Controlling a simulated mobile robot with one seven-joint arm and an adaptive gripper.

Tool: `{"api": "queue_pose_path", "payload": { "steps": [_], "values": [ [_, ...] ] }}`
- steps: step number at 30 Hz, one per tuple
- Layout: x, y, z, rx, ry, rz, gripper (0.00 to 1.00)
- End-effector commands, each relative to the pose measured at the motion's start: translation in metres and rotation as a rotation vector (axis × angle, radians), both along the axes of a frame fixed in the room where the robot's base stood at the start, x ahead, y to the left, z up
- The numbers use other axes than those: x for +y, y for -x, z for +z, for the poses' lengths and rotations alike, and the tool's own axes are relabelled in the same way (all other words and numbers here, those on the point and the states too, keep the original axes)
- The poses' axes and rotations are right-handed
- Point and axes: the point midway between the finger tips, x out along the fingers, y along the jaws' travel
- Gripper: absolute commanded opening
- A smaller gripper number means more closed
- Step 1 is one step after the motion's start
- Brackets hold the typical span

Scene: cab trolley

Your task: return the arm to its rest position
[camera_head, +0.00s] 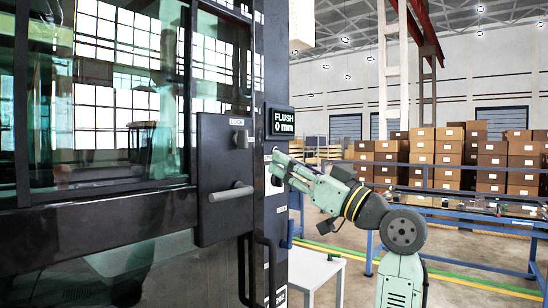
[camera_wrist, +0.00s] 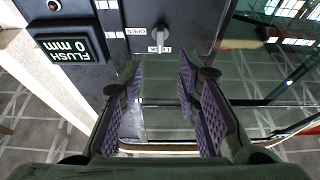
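My arm reaches in from the right in the camera_head view, and my gripper (camera_head: 283,168) is at the dark door post, just below the display. In the camera_wrist view my gripper (camera_wrist: 158,72) has its two purple-padded fingers apart with nothing between them. A small grey latch lever (camera_wrist: 160,38) stands on the dark panel beyond the fingertips, between labels that appear to read OPEN and LOCK. The fingers look apart from the lever. The display (camera_head: 281,122) reads "FLUSH 0 mm" and also shows in the camera_wrist view (camera_wrist: 72,48).
The glazed cab door (camera_head: 100,215) fills the left, with a protruding grey handle (camera_head: 232,192). A white table (camera_head: 318,268) stands below my arm. A blue-framed conveyor (camera_head: 480,222) and stacked cartons (camera_head: 440,155) are behind. Floor shows at lower right.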

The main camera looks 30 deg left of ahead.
Motion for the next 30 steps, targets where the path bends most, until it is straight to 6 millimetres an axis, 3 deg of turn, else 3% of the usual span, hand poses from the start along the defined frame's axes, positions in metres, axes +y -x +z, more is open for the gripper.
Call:
{"api": "queue_pose_path", "payload": {
  "steps": [20, 23, 25, 30],
  "values": [
    [-0.007, -0.004, -0.008, 0.007, 0.005, -0.015, 0.3],
    [-0.013, -0.024, -0.032, 0.034, 0.025, -0.089, 0.3],
    [-0.022, -0.047, -0.061, 0.064, 0.05, -0.185, 0.3],
    [-0.074, -0.109, -0.16, 0.167, 0.131, -0.512, 0.3]
  ]
}}
